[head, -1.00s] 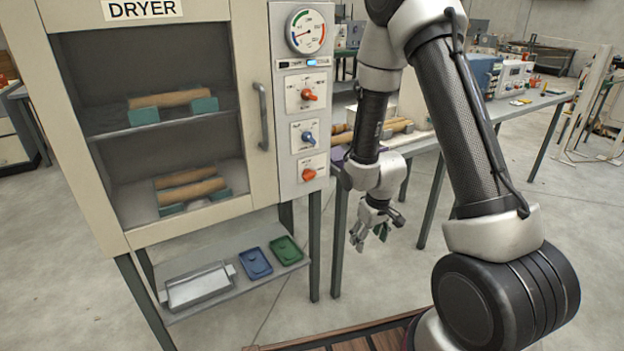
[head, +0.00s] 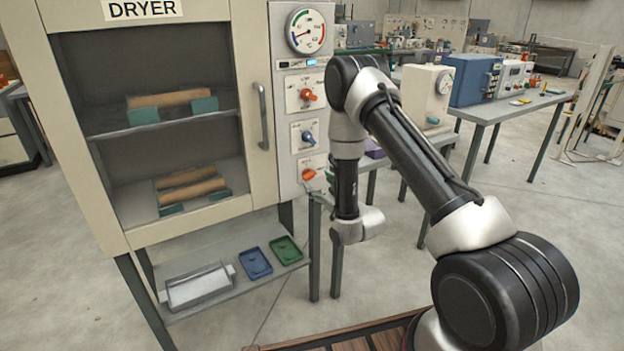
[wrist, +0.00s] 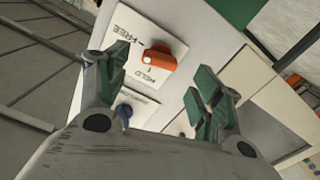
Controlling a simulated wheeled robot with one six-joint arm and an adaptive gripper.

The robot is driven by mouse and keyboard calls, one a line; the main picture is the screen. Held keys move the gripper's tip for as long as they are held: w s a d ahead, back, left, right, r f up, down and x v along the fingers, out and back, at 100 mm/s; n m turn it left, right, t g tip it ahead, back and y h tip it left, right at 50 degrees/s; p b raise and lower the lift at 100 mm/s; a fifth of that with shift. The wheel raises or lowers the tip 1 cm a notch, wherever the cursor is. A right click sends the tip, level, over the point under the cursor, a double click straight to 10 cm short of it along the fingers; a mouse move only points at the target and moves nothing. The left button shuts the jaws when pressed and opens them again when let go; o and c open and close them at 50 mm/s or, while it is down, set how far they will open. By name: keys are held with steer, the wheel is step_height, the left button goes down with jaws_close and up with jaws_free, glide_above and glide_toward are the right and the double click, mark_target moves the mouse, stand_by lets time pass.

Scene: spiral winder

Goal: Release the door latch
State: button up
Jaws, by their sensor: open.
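The latch knob (wrist: 158,61) is orange, on a white plate marked FREE and HELD, in the wrist view. In the head view it appears to be the lowest orange knob (head: 309,174) on the dryer's control panel. My gripper (wrist: 161,70) is open, and the knob appears between its two green-padded fingers. I cannot tell how far the fingertips are from it, and no contact is clear. In the head view the fingers are mostly hidden by my arm beside the panel. The dryer door (head: 262,190) is shut, with a grey handle (head: 264,115).
A blue knob (head: 308,138) and another orange knob (head: 308,97) sit above on the same panel, below a dial gauge (head: 306,31). A shelf under the dryer holds a blue tray (head: 256,263) and a green tray (head: 286,250). A bench (head: 497,108) stands behind at right.

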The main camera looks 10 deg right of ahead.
mark_target(312, 177)
steer(key=x, duration=0.5)
steer(key=shift+c, duration=0.5)
